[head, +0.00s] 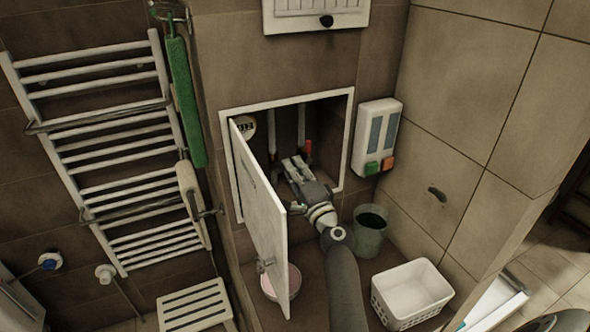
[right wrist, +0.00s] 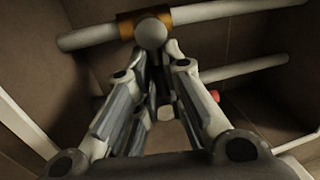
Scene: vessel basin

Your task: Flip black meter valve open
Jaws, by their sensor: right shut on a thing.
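My right gripper (head: 292,166) reaches into the open wall cabinet, at the white pipes. In the right wrist view its fingers (right wrist: 158,58) come together just under a round pale knob (right wrist: 151,33) beside a brass fitting (right wrist: 134,26) on a pipe. The jaws are shut on the valve there. A round meter dial (head: 246,127) is partly visible behind the door's upper edge. My left gripper is out of view.
The white cabinet door (head: 259,205) stands swung open left of my right arm. A red valve handle (head: 308,147) is on the right pipe. A soap dispenser (head: 377,137) hangs right of the cabinet. A bucket (head: 369,237) and white basket (head: 411,291) stand below.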

